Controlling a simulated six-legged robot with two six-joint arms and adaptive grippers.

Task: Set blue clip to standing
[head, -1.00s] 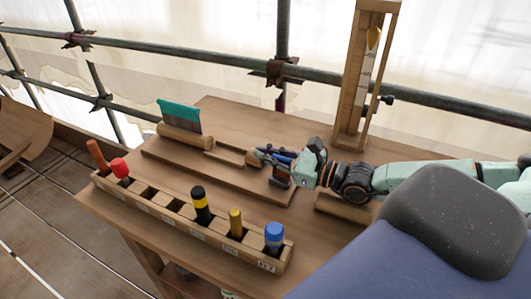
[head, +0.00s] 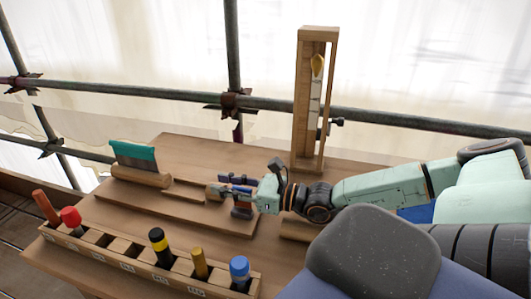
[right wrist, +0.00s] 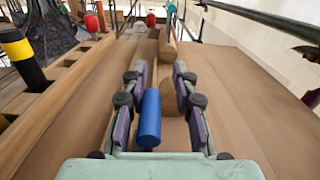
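The blue clip, as far as I can tell, is the small blue cylinder (right wrist: 150,122) between my right gripper's fingers in the right wrist view. It lies close to the left finger, with a gap to the right finger. My right gripper (head: 232,184) is low over the right end of a wooden board on the bench in the head view. Its purple-padded fingers (right wrist: 164,105) stand apart, open. In the head view the fingers partly hide the cylinder. My left gripper is not in view.
A wooden rack (head: 125,268) with coloured handles runs along the bench's front edge. A tall wooden frame (head: 303,100) stands behind my right arm. The bench's back left (head: 190,155) is clear.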

